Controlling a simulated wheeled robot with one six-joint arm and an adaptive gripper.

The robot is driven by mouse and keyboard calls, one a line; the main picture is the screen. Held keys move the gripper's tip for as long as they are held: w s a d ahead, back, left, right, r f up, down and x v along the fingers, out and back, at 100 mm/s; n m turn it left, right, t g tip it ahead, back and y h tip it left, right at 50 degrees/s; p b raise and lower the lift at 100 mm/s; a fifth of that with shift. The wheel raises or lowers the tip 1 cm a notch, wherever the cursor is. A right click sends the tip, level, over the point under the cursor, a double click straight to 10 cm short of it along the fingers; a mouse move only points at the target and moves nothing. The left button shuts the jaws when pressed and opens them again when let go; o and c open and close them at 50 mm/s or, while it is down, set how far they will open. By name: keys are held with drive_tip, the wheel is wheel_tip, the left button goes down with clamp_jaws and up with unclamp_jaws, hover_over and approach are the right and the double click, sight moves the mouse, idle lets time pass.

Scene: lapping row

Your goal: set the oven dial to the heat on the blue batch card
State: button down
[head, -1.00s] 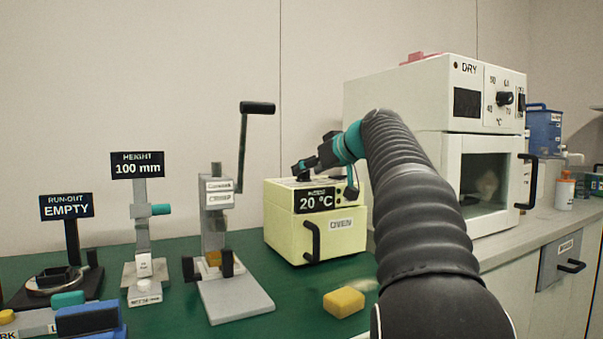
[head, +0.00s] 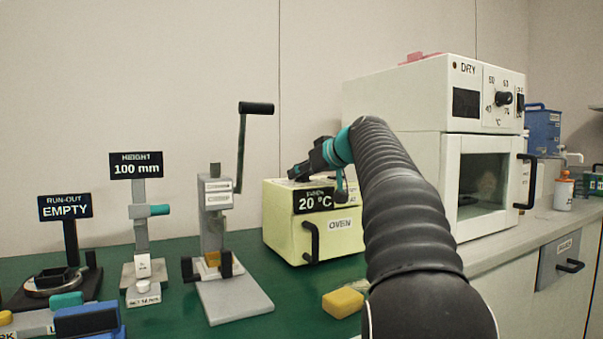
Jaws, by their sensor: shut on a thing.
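The small pale-yellow oven (head: 285,238) stands on the green bench top, with a black handle and an OVEN label on its front. Its dark display (head: 315,200) reads 20 °C. My gripper (head: 299,172) reaches in from the right over the oven's top, just above the display. It is shut at the oven's top edge. The oven dial is not clearly visible; the gripper covers that spot. I cannot make out a blue batch card in the head view.
A larger white DRY oven (head: 400,105) with its own knob (head: 503,98) stands to the right. A crank clamp (head: 216,195), a height gauge (head: 141,215) and a run-out stand (head: 70,240) are left. A yellow block (head: 343,302) lies in front of the small oven.

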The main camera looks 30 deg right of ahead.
drive_tip(key=shift+a+r+m+h+p, duration=0.1)
drive_tip(key=shift+m+h+p, duration=0.45)
drive_tip(key=shift+m+h, duration=1)
drive_tip(key=shift+m+h+p, duration=1.05)
drive_tip(key=shift+m+h, duration=0.5)
drive_tip(key=shift+h, duration=0.6)
drive_tip(key=shift+m+g+h+b, duration=0.45)
drive_tip(key=shift+m+g+h, duration=0.55)
drive_tip(key=shift+m+h, duration=0.7)
drive_tip(key=shift+m+g+h+b, duration=0.3)
drive_tip(key=shift+m+g+h, duration=1.15)
drive_tip(key=shift+m, duration=0.25)
drive_tip(key=shift+g, duration=0.25)
drive_tip(key=c, duration=0.8)
unclamp_jaws()
